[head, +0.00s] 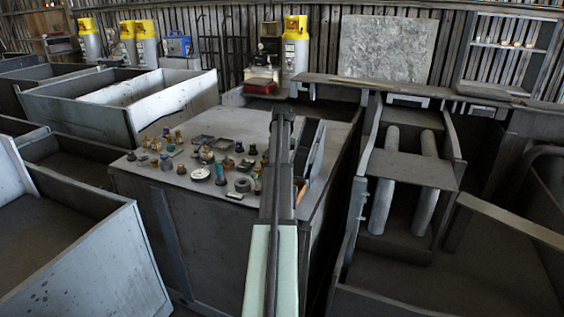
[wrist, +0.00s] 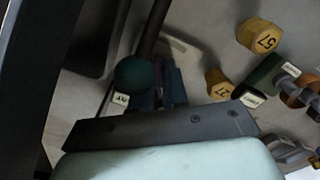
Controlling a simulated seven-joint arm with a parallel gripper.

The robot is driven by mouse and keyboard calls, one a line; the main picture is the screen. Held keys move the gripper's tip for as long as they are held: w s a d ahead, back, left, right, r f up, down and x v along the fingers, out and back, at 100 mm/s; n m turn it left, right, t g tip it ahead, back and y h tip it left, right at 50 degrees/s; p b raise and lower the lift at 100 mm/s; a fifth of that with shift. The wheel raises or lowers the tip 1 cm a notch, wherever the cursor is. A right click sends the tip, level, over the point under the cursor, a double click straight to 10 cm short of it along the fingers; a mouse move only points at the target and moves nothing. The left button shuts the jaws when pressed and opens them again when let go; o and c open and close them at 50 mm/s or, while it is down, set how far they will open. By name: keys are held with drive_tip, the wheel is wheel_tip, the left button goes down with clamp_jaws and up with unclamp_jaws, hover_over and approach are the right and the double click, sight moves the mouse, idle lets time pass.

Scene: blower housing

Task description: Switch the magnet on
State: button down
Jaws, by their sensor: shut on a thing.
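My gripper (wrist: 160,86) shows in the wrist view beyond a grey bar and a pale green body. Its short dark fingers are close together on a narrow dark thing, mostly hidden between them. A dark green round knob (wrist: 133,74) with a small white label is just left of the fingers; I cannot tell whether they touch. A dark rod (wrist: 154,28) runs up from near the fingertips. I cannot tell which thing is the magnet or its switch. In the head view my arm reaches over the table (head: 222,122), and the fingertips cannot be made out.
Yellow numbered pieces (wrist: 259,36) and a dark green block (wrist: 262,74) lie right of the fingers. Several small knobs and parts crowd the table left of my arm. A dark upright panel (head: 312,150) stands right of it. Grey bins (head: 75,240) flank the table.

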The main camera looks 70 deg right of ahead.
drive_tip(key=shift+m, duration=1.6)
drive_tip(key=c, duration=1.1)
unclamp_jaws()
drive_tip(key=shift+c, duration=0.2)
wheel_tip(320, 180, up, 14)
drive_tip(key=shift+f, duration=0.1)
